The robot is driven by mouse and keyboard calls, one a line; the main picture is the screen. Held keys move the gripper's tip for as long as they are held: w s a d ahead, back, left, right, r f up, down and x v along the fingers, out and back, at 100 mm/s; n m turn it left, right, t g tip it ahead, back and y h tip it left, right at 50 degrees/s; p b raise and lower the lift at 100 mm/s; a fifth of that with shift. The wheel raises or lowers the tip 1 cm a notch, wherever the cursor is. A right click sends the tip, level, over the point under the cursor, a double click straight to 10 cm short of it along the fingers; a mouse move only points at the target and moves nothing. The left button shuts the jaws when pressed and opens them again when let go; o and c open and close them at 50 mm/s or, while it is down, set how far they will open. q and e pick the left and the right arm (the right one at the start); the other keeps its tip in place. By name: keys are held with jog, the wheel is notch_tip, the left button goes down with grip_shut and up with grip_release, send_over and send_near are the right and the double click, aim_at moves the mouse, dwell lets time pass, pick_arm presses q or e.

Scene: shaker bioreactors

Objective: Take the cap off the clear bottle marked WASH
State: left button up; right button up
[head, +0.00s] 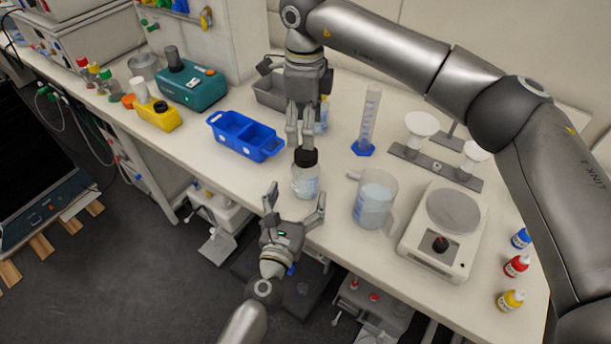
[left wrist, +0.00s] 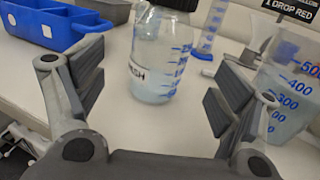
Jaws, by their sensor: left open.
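The clear WASH bottle (head: 305,185) stands upright on the bench near its front edge, with its black cap (head: 306,157) on. In the left wrist view the bottle (left wrist: 160,60) shows blue marks and part of its label, and the cap is cut by the top edge. My left gripper (head: 295,203) is open in front of the bottle, which appears between and beyond its fingers, apart from them. My right gripper (head: 299,143) points down just above and behind the cap. Its fingers are near each other; whether they touch the cap is unclear.
A blue tray (head: 236,150) stands left of the bottle. A beaker of liquid (head: 374,205) and a scale (head: 447,228) stand right. A measuring cylinder (head: 369,115) and a grey bin (head: 268,92) are behind. Small dropper bottles (head: 515,266) stand at the far right.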

aim_at(302, 185)
pick_arm(q)
jog(key=x, duration=0.5)
jog(key=shift+w+d+f, duration=0.15)
jog(key=shift+w+f, duration=0.15)
pick_arm(e)
jog(key=shift+w+d+f, duration=0.25)
jog(key=shift+w+f, duration=0.1)
jog(key=shift+w, duration=0.3)
pick_arm(q)
jog(key=shift+w+d, duration=0.1)
jog(key=shift+w, duration=0.25)
jog(key=shift+w+r, duration=0.15)
jog(key=shift+r, duration=0.05)
pick_arm(e)
jog(key=shift+s+a+r, duration=0.15)
jog(key=shift+s+r, duration=0.05)
jog(key=shift+s, duration=0.1)
pick_arm(q)
jog(key=shift+w+f, duration=0.1)
pick_arm(e)
jog(key=shift+w+f, duration=0.1)
jog(key=shift+w, duration=0.05)
